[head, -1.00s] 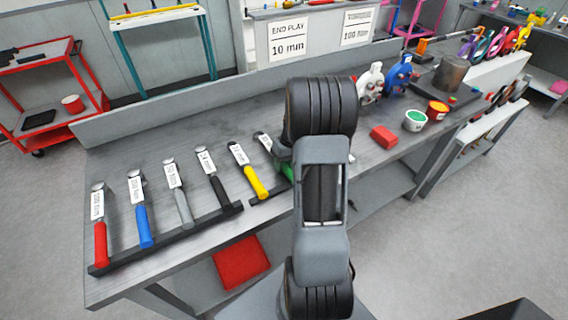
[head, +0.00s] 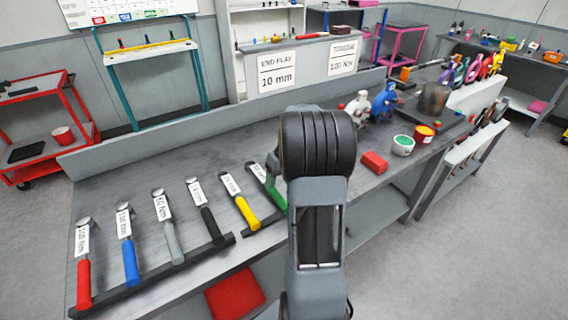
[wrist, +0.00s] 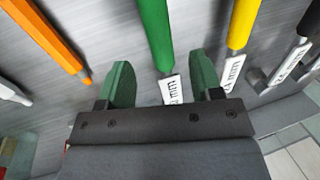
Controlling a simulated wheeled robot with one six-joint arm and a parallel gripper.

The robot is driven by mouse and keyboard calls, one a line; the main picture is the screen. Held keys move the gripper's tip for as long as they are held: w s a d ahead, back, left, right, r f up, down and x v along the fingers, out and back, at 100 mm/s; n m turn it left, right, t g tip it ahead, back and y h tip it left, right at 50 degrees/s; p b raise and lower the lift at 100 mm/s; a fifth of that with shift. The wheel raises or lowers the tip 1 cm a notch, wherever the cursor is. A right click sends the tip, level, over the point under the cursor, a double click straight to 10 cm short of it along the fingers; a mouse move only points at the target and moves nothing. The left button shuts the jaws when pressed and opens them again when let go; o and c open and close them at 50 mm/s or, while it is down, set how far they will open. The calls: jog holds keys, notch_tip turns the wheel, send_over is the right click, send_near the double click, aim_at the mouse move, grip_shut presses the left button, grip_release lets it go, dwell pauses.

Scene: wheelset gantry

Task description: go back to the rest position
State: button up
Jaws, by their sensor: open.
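My gripper (wrist: 163,88) is open in the wrist view, with two green fingers spread apart. A green-handled tool (wrist: 156,35) with a white label shows between and beyond the fingers, and neither finger touches its handle. In the head view my own arm hides the gripper. The green tool (head: 267,184) shows there just left of the arm, at the right end of a row of labelled tools on the bench.
The grey bench (head: 130,187) carries red, blue, grey, black and yellow (head: 240,203) handled tools along its front. Beyond the arm are a red block (head: 374,163), tubs (head: 403,145), two figurines and a metal cylinder (head: 434,100). An orange tool (wrist: 50,38) shows in the wrist view.

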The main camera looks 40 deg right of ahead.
jog(key=v, duration=0.8)
jog(key=s+a+t+h, duration=0.1)
jog(key=s+a, duration=0.4)
jog(key=a, duration=0.7)
jog(key=s+a+r+n+t+h, duration=0.1)
jog(key=s+a, duration=0.5)
jog(key=a, duration=0.6)
jog(key=shift+s+r+n+t+h, duration=0.25)
jog(key=shift+t+h, duration=0.25)
jog(key=shift+t, duration=0.4)
